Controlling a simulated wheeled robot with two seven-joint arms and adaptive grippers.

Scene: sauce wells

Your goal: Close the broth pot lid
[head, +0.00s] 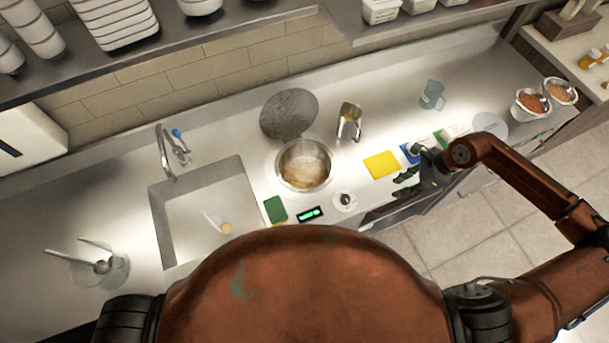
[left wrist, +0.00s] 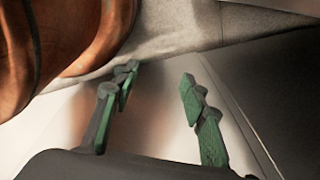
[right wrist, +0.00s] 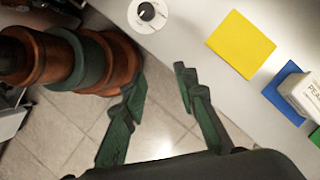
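The broth pot (head: 303,166) is sunk in the counter in the head view, with pale brown broth showing inside. Its round grey lid (head: 289,114) stands raised behind it, leaving the pot open. My right gripper (head: 402,184) is at the counter's front edge, right of the pot and apart from it. In the right wrist view my right gripper (right wrist: 158,85) is open and empty. In the left wrist view my left gripper (left wrist: 160,75) is open and empty, close to my own body. My left gripper does not show in the head view.
A metal pitcher (head: 349,122) stands right of the lid. A yellow cloth (head: 382,165), green sponge (head: 275,209), small display (head: 310,215) and control knob (head: 345,200) surround the pot's front and right. The sink (head: 204,215) is left. A shelf (head: 245,32) overhangs behind.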

